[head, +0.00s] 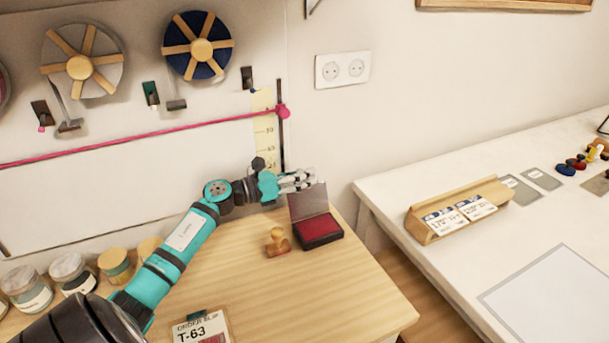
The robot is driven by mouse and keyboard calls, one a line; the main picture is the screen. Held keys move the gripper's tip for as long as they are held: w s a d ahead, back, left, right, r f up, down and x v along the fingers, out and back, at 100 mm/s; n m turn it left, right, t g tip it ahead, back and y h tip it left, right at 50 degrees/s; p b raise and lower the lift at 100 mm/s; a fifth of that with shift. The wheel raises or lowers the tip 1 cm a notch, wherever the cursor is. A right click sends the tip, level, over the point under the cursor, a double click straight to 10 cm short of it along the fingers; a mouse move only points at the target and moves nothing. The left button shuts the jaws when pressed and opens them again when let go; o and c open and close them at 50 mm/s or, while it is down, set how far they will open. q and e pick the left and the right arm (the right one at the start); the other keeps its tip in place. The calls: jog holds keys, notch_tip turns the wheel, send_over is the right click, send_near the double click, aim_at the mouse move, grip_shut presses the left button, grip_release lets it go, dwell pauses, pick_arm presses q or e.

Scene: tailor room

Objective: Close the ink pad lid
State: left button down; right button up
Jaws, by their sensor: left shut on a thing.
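The ink pad (318,230) is a dark box with a red pad, near the back right of the wooden table. Its lid (308,202) stands raised at the back, so the red pad shows. My left gripper (304,181) is at the lid's top edge, shut on the lid as far as I can see; the exact contact is small and partly hidden. My right gripper is not in view.
A wooden stamp (278,241) stands just left of the ink pad. An order slip (202,328) lies at the table's front, and several jars (72,273) stand at the left. A white table (400,187) with a wooden card holder (460,212) is at right. The wooden table's front right is clear.

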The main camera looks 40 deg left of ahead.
pick_arm(q)
jog(key=d+m+b, duration=0.1)
jog(key=s+d+m+b, duration=0.1)
jog(key=b, duration=0.1)
jog(key=d+m+b, duration=0.1)
jog(key=shift+s+r+m, duration=0.2)
jog(key=shift+s+m, duration=0.1)
jog(key=shift+m, duration=0.1)
jog(key=shift+s+d+m+b, duration=0.45)
jog(key=shift+d+b, duration=0.2)
jog(key=shift+d, duration=0.1)
jog(key=shift+s+d+m+b, duration=0.3)
jog(key=shift+d+m+b, duration=0.15)
jog(key=shift+d+b, duration=0.2)
jog(key=shift+d, duration=0.1)
jog(key=c, duration=1.4)
grip_release()
jog(key=shift+c, duration=0.2)
